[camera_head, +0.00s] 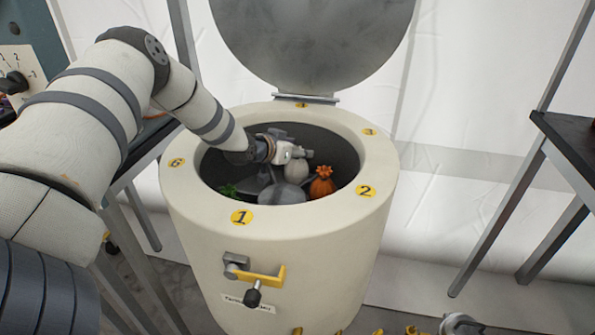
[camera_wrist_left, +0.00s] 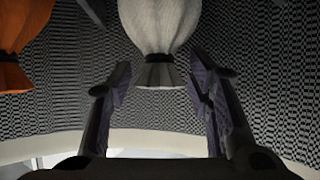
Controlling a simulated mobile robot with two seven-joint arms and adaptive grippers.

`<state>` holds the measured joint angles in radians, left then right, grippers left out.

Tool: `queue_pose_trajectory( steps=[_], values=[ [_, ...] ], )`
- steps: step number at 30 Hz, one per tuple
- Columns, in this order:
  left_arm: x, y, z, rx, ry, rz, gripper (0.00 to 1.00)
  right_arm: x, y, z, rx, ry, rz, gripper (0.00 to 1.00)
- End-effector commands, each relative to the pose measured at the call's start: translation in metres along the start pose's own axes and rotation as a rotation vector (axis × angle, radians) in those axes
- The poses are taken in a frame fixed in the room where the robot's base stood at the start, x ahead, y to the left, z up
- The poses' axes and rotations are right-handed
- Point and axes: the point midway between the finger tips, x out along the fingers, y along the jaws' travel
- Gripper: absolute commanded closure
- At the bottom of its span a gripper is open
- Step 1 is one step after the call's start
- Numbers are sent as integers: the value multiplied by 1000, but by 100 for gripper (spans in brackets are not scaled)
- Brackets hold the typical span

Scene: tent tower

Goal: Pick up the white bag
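The white bag (camera_head: 297,171) is inside the round drum (camera_head: 290,226), towards its far side, with the orange bag (camera_head: 321,184) beside it. In the left wrist view the white bag (camera_wrist_left: 160,25) hangs ahead, its gathered end pointing down between the fingers. My left gripper (camera_head: 287,153) reaches down into the drum beside the white bag. In the left wrist view its fingers (camera_wrist_left: 160,88) are spread on either side of the bag's gathered end, with gaps showing on both sides.
The drum's rim carries yellow number labels, and its round grey lid (camera_head: 315,40) stands open behind. A green item (camera_head: 228,190) and a rounded grey part (camera_head: 282,194) are also inside. A dark table (camera_head: 570,140) stands at the right. The drum wall surrounds my gripper.

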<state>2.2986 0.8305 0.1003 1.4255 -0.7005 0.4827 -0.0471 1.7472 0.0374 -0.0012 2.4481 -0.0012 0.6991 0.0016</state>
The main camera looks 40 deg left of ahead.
Motion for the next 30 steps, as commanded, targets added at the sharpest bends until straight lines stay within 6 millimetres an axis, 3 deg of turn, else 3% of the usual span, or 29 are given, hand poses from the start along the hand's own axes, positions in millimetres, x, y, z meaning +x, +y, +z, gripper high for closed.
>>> queue_pose_trajectory(
  steps=[1,5,6,19,23,30],
  values=[
    [0,0,0,0,0,0,68,0,0,0,0,1,0,100],
    [0,0,0,0,-1,0,98,0,0,0,0,1,0,100],
    [0,0,0,0,-1,0,100,0,0,0,0,1,0,100],
    [-4,1,-5,-1,-2,2,100,-3,0,-2,0,8,0,100],
    [-15,1,-29,-1,8,2,100,-12,0,-6,0,32,-1,100],
    [-54,1,-101,-1,21,2,100,-38,-1,-19,1,105,-5,100]
  ],
)
